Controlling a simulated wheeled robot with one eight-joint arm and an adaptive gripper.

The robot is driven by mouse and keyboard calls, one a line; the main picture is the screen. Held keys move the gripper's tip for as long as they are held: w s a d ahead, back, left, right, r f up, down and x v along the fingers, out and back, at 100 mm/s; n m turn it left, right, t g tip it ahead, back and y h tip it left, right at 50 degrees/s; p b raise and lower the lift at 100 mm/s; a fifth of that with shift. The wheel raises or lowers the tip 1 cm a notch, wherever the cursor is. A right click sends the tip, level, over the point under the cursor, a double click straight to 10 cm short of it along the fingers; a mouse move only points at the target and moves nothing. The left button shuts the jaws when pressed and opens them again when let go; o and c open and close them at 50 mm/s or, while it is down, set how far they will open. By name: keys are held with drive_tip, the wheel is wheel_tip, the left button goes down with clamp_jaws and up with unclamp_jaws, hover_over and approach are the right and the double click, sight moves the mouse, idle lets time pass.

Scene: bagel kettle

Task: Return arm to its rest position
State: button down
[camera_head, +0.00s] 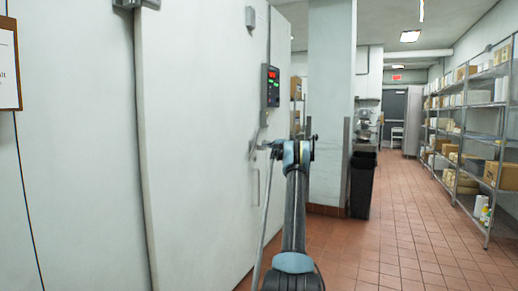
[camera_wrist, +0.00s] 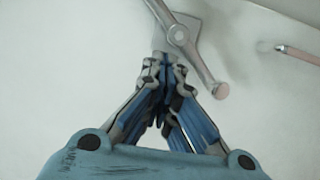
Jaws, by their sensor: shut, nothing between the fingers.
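My arm reaches up and forward in the head view, extended toward a large white door (camera_head: 200,120). My gripper (camera_wrist: 163,62) is shut and empty in the wrist view, its blue fingers together. The fingertips are right by a metal door handle (camera_wrist: 192,52) with a round pivot and a lever. I cannot tell whether they touch it. In the head view my arm's wrist hides most of the gripper, and the handle is too small to make out clearly.
A black bin (camera_head: 362,185) stands by a pillar (camera_head: 330,100). Metal shelves (camera_head: 487,190) with boxes line the right wall. The tiled floor (camera_head: 400,235) between is clear.

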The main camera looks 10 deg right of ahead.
drive_tip(key=s+r+m+t+h, duration=0.2)
drive_tip(key=s+r+m+h, duration=0.15)
drive_tip(key=r, duration=0.45)
drive_tip(key=s+r+m+t+h, duration=0.3)
drive_tip(key=s+r+m, duration=0.15)
drive_tip(key=r, duration=0.35)
drive_tip(key=s+r+m+g+h, duration=0.1)
drive_tip(key=s+m+g+h, duration=0.1)
drive_tip(key=s+m+h, duration=1.1)
drive_tip(key=s+a+f+m+g+y, duration=0.1)
drive_tip(key=s+a+f+g+y, duration=0.2)
drive_tip(key=s+f, duration=1.2)
drive_tip(key=s+a+f+m+g+y, duration=0.1)
drive_tip(key=s+a+f+g+y, duration=0.2)
drive_tip(key=s+a+f+g, duration=0.4)
drive_tip(key=s+a+f+m+g+y, duration=0.2)
drive_tip(key=s+a+f+g, duration=0.3)
drive_tip(key=s+f, duration=1.8)
drive_tip(key=s+a, duration=0.2)
drive_tip(key=s, duration=1)
drive_tip(key=s+a+y, duration=0.1)
drive_tip(key=s+a, duration=0.1)
drive_tip(key=s, duration=1.1)
drive_tip(key=shift+f, duration=0.2)
drive_tip(key=shift+s, duration=0.1)
